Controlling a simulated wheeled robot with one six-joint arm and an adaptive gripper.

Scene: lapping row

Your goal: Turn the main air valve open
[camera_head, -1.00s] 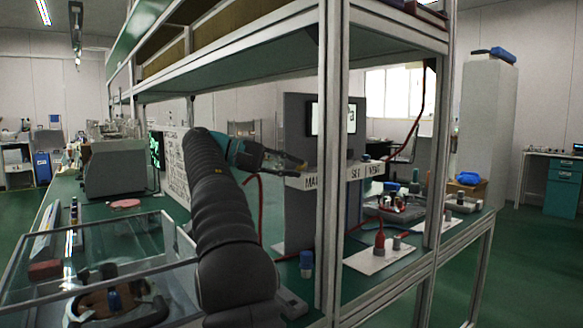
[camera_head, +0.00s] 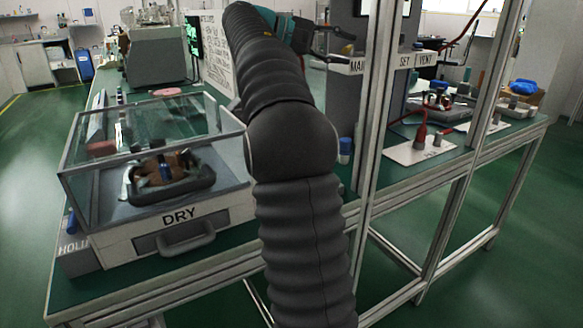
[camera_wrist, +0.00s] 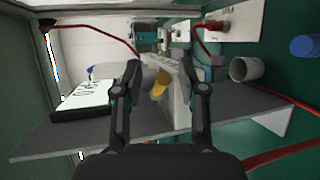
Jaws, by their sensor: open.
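A grey valve stand carries a white label strip (camera_head: 404,62) reading "MAI…", "SET" and "VENT". My gripper (camera_head: 345,45) is at the strip's left end, by the partly hidden "MAI…" label. In the wrist view my gripper (camera_wrist: 165,78) is open, with its two dark fingers apart. A yellow piece (camera_wrist: 160,85), which looks like a valve handle, shows between the fingers, in front of the white strip. I cannot tell whether either finger touches it. The valve body is mostly hidden, and its setting cannot be read.
A rack post (camera_head: 382,110) stands just right of my arm. A clear-lidded box marked "DRY" (camera_head: 180,217) sits on the green bench at left. A blue-capped bottle (camera_head: 345,150) stands below the strip. Red hoses (camera_wrist: 275,160) run near the stand.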

